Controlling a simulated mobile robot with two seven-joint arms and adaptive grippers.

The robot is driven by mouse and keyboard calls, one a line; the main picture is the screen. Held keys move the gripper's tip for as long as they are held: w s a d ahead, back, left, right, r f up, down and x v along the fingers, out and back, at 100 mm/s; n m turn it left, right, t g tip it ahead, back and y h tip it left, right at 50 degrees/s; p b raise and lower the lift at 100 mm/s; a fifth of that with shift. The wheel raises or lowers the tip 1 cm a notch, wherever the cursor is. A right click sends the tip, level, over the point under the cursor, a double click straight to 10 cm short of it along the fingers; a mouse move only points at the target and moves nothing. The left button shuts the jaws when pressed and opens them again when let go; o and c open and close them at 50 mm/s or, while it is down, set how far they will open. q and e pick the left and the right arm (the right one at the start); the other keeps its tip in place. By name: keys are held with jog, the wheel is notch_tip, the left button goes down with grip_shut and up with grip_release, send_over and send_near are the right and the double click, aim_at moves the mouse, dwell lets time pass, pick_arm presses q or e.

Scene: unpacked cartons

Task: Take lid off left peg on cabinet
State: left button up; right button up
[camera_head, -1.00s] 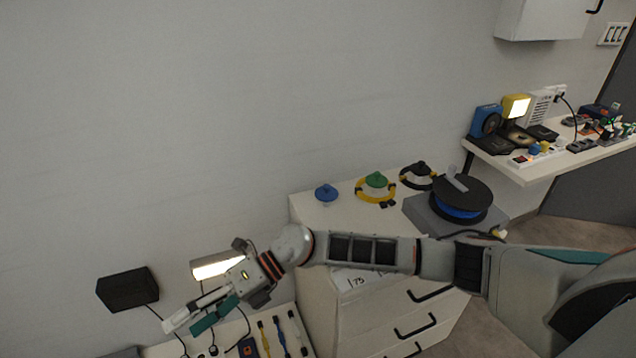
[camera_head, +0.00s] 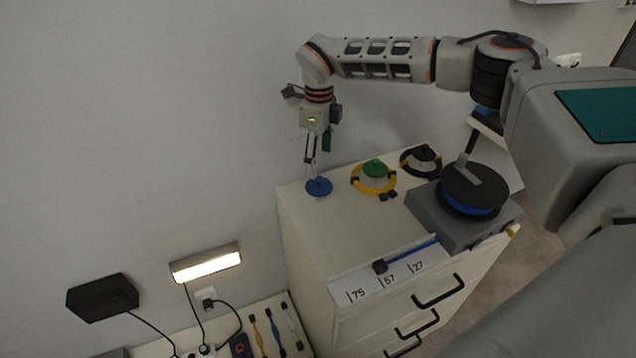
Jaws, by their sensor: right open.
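The cabinet (camera_head: 306,246) is white with black drawer handles. A blue lid (camera_head: 319,187) sits at the left on its top; whatever is under it is hidden. A green lid (camera_head: 374,168) with a yellow ring and a dark lid (camera_head: 422,154) with a black ring stand to its right. My right gripper (camera_head: 312,176) points down, with its fingertips right at the top of the blue lid. It is open; whether the fingers touch the lid's knob is too small to tell. My left gripper is not in view.
A grey block with a black and blue spool (camera_head: 473,190) stands at the cabinet's right. A blue rod (camera_head: 410,255) lies near the front edge by number labels. A lit lamp (camera_head: 206,263) and a black box (camera_head: 101,297) are on the wall at lower left.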

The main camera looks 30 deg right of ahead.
aim_at(319, 178)
jog(key=f, duration=0.4)
jog(key=s+f, duration=0.1)
jog(key=f, duration=0.2)
jog(key=shift+a+f, duration=0.1)
jog(key=shift+a, duration=0.2)
jog(key=c, duration=1)
